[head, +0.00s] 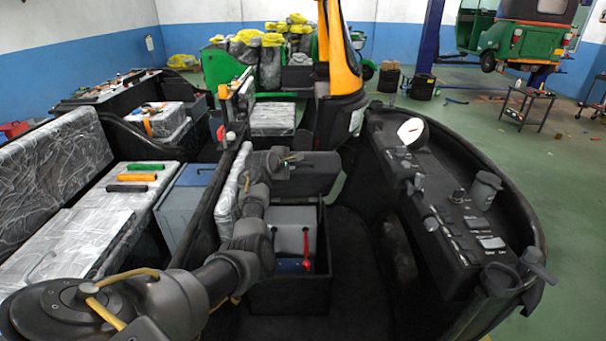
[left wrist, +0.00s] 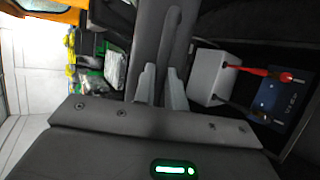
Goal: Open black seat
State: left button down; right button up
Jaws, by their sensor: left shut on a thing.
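The black seat (head: 314,175) is raised in the middle of the head view, above an open black compartment (head: 290,296). In the left wrist view the seat (left wrist: 178,20) shows as a dark panel edge-on. My left gripper (head: 292,160) is at the seat's upper left part. In the left wrist view its two pale fingers (left wrist: 160,88) are closed around a dark part of the seat between them. The exact spot of the grip is partly hidden by the gripper. My right gripper is in neither view.
The compartment holds a grey box (head: 288,228) and a blue item (left wrist: 280,104), with a red handle (head: 306,243) at the box's side. The dashboard (head: 450,215) curves along the right. Wrapped passenger seats (head: 85,238) lie left. Dark floor is free right of the compartment.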

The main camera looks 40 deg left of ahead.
pick_arm(q)
jog(key=shift+w+a+r, duration=0.25)
jog(key=shift+r, duration=0.05)
jog(key=c, duration=1.5)
grip_release()
jog(key=shift+o, duration=0.2)
jog(key=shift+s+d, duration=0.1)
jog(key=b+v, duration=0.1)
jog(key=v, duration=0.9)
jog(key=shift+s+r+b, duration=0.25)
jog(key=shift+b, duration=0.05)
